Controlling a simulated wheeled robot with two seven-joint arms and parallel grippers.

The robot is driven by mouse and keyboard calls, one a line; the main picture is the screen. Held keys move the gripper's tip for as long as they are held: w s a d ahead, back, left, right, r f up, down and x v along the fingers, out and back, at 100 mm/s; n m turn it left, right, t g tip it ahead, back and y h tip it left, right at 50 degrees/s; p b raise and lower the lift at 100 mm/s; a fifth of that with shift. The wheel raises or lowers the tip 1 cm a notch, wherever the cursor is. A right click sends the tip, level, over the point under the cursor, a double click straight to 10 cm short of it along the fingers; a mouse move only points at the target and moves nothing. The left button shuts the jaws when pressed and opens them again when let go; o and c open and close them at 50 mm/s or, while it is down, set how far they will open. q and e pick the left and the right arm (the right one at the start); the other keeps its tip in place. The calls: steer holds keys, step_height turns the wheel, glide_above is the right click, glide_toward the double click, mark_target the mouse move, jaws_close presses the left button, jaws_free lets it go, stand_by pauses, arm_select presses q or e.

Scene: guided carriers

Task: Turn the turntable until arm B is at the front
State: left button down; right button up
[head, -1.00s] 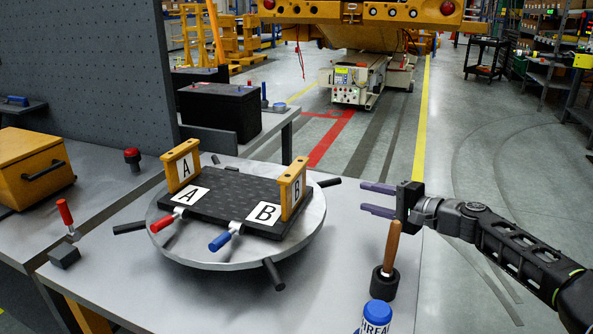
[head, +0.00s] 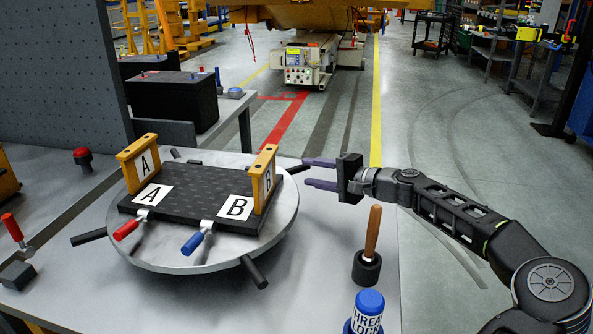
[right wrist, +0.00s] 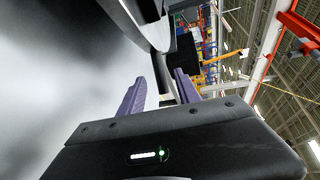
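The turntable (head: 175,262) is a round grey metal disc with several dark bars sticking out around its rim. A black block on it carries a yellow bracket A (head: 126,170) at the back left and a yellow bracket B (head: 258,190) at the right. White A and B labels lie on the block, and red and blue handles (head: 193,243) face the front. My right gripper (head: 306,172) is open, its purple fingertips close to the right-hand rim bar. The right wrist view shows both fingers (right wrist: 159,92) apart, with a dark bar at or just beyond them; contact is unclear. My left gripper is out of view.
A blue-capped bottle (head: 368,312) stands at the front. A red-handled clamp (head: 13,228) and a red button (head: 83,158) are at the left. Open floor lies to the right.

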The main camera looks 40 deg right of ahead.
mark_target(300, 170)
steer(key=x, duration=0.5)
steer(key=shift+w, duration=0.15)
jaws_close()
steer(key=shift+f, duration=0.1)
stand_by(1.2)
